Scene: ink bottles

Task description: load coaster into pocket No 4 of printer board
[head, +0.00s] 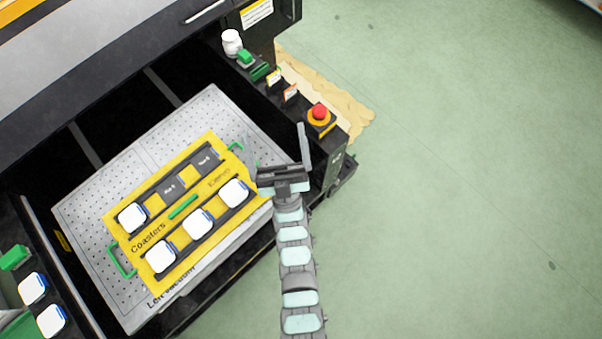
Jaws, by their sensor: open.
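The yellow printer board (190,205) lies on the grey perforated bed, with two rows of pockets. The near row holds three white coasters: left (162,256), middle (198,223) and right (234,193). The far row holds one white coaster (132,218) at its left end. The far row's middle pocket (170,187) and right pocket (205,160) are dark and empty, with pale labels too small to read surely. Two more white coasters, one (32,288) above the other (52,320), lie off the board at lower left. My gripper (281,150) is open and empty, right of the board.
Green handles (122,262) stand at the board's ends. The printer's right side carries a red stop button (319,112), a white bottle (231,42) and small labelled parts, close to my gripper. A green block (15,257) sits at far left. Green floor (470,180) is clear on the right.

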